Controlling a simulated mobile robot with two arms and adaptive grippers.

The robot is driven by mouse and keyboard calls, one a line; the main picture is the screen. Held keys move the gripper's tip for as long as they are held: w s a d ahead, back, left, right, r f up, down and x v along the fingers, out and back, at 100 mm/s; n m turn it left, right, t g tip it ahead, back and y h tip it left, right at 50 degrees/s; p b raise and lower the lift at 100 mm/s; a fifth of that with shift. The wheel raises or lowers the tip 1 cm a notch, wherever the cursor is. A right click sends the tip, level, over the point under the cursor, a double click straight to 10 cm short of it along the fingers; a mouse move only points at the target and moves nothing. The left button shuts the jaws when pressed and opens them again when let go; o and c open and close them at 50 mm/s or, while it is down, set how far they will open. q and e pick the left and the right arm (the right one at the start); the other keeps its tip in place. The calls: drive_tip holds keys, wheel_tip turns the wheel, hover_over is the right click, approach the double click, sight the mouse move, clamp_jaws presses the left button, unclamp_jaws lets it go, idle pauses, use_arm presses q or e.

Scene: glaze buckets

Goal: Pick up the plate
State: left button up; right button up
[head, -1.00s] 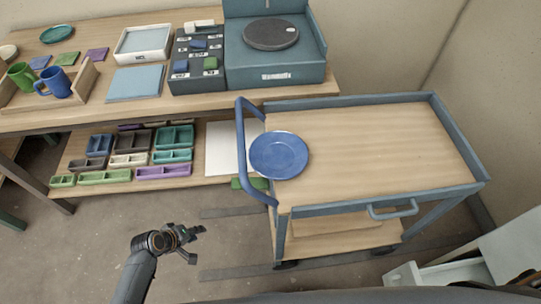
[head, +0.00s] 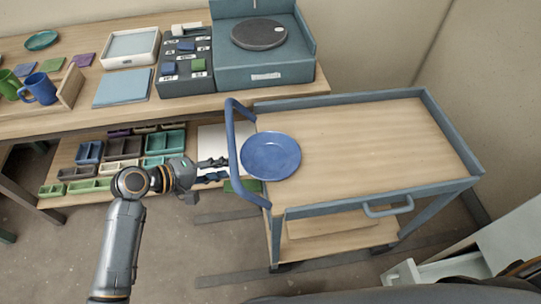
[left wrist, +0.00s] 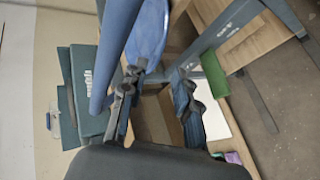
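The blue plate (head: 270,155) lies on the cart top at its left end, just inside the blue handle; it also shows in the left wrist view (left wrist: 148,35). My left gripper (head: 222,170) is just left of the cart handle and the plate, with its fingers pointing right toward them. In the left wrist view the gripper (left wrist: 160,88) has its two fingers spread with nothing between them. The plate is beyond the fingertips, apart from them, and the handle partly covers it. My right gripper is in neither view.
The cart's blue handle (head: 234,150) stands up between my left gripper and the plate. The cart top (head: 370,145) is otherwise bare. A workbench (head: 120,116) behind holds mugs, tiles and a potter's wheel (head: 259,34). Its lower shelf carries several small trays.

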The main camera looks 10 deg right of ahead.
use_arm(q)
drive_tip(key=x, duration=0.6)
drive_tip(key=shift+d, duration=0.3)
clamp_jaws()
